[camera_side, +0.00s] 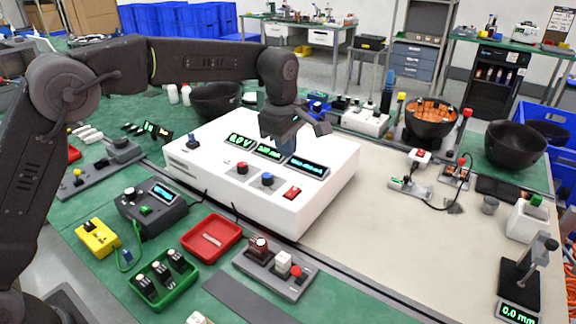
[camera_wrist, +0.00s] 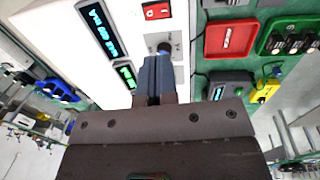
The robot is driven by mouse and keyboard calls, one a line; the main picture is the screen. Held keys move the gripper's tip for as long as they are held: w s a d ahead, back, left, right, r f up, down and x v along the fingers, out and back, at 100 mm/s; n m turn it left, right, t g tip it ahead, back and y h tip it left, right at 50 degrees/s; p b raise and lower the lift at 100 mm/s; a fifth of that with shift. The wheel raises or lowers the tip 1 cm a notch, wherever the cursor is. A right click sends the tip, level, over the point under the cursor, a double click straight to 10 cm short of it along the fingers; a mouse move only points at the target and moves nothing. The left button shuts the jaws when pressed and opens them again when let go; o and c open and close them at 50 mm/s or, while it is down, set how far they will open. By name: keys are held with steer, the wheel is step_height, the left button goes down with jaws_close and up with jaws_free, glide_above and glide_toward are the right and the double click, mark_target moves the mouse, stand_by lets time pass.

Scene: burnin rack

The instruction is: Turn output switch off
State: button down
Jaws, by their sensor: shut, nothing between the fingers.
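The white power supply (camera_side: 205,165) stands on the green bench, with its lit displays and controls on its top. The red rocker switch (camera_side: 291,193) sits near its front right edge. It also shows at the top of the wrist view (camera_wrist: 157,11); which way it is tipped is too small to tell. A red knob (camera_side: 242,168) and a blue knob (camera_side: 267,180) lie left of the switch. My gripper (camera_side: 284,149) is over the supply, behind the switch and apart from it. In the wrist view its fingers (camera_wrist: 155,62) are shut and empty, partly hiding the panel.
A red tray (camera_side: 212,256), a green tray (camera_side: 145,290) and a grey switch block (camera_side: 294,288) lie in front of the supply. A dark bowl (camera_side: 218,113) stands behind it. The beige mat (camera_side: 365,235) to its right has free room.

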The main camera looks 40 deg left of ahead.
mark_target(293, 188)
step_height(293, 188, up, 2)
steer(key=shift+s+r, duration=0.1)
steer(key=shift+r, duration=0.05)
stand_by(0.3)
steer(key=shift+w+r, duration=0.2)
steer(key=shift+w, duration=0.5)
steer(key=shift+f, duration=0.1)
steer(key=f, duration=0.4)
steer(key=w+f, duration=0.1)
steer(key=f, duration=0.8)
steer(key=shift+w+f, duration=0.35)
steer(key=shift+f, duration=0.05)
steer(key=shift+f, duration=0.1)
